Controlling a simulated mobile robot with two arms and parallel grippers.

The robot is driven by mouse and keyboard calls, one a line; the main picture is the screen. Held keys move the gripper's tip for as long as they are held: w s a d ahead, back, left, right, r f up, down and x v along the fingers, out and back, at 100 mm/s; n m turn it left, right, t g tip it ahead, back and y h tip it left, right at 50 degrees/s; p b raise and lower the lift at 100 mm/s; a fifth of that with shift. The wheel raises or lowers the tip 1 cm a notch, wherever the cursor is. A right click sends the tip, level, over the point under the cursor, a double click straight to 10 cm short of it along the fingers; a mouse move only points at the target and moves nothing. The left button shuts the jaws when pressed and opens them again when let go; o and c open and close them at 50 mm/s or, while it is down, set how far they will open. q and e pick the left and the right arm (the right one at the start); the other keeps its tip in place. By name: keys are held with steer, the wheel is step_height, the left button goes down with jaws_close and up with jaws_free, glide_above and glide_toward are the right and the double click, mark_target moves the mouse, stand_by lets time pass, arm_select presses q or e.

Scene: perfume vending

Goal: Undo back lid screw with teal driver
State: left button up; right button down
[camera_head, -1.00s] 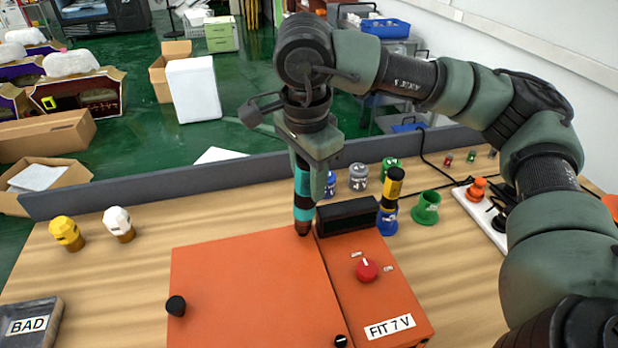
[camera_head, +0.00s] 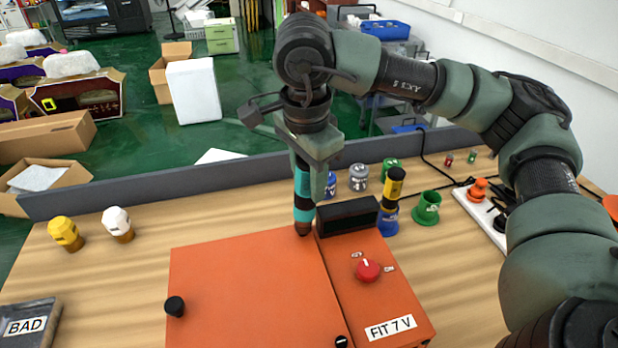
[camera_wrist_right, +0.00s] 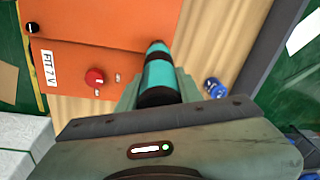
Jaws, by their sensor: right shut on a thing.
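My right gripper (camera_head: 304,168) is shut on the teal driver (camera_head: 304,203), a teal and black cylinder held upright with its tip down. The tip is at the back edge of the orange lid (camera_head: 240,285), near the lid's back right corner. The back lid screw is hidden under the tip, and I cannot tell whether the tip touches it. In the right wrist view the teal driver (camera_wrist_right: 160,72) reaches from the gripper (camera_wrist_right: 155,95) to the orange box's edge. A dark screw or cap (camera_head: 341,341) shows at the lid's front right. My left gripper is not in view.
A black block (camera_head: 347,217) and a red knob (camera_head: 367,269) are on the box right of the driver. A yellow and black driver (camera_head: 393,187) stands in a blue holder (camera_head: 388,222), beside an empty green holder (camera_head: 427,207).

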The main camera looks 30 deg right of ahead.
steer(key=shift+f+b, duration=0.6)
steer(key=shift+f, duration=0.1)
stand_by(3.7)
stand_by(0.6)
steer(key=shift+r+p, duration=0.5)
steer(key=shift+r, duration=0.25)
steer(key=shift+r+p, duration=1.55)
steer(key=shift+r, duration=1.3)
steer(key=shift+f, duration=0.15)
